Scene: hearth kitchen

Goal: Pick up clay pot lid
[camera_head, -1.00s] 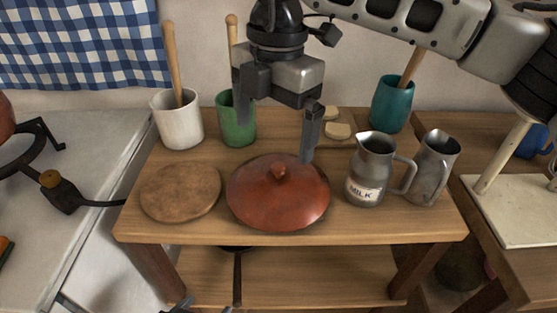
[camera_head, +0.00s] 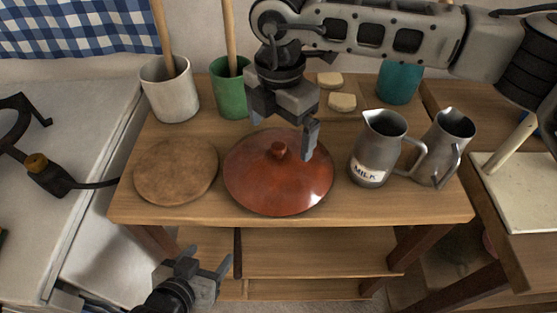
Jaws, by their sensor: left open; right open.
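The clay pot lid (camera_head: 262,187) is a round, reddish-brown dome with a small knob (camera_head: 278,150) on top. It lies on the wooden table, right of a round brown board. My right gripper (camera_head: 284,140) comes in from the upper right and is over the back of the lid, close to the knob. Its fingers are open and point down, one on either side; I cannot tell whether they touch the lid. My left gripper (camera_head: 209,268) is low in the picture, in front of the table. It is open and empty, away from the lid.
A round brown board (camera_head: 176,171) lies left of the lid. A milk pitcher (camera_head: 376,150) and a second metal pitcher (camera_head: 443,147) stand to the right. White (camera_head: 170,91), green (camera_head: 231,90) and teal (camera_head: 399,82) crocks stand at the back. The table's front edge (camera_head: 290,220) is clear.

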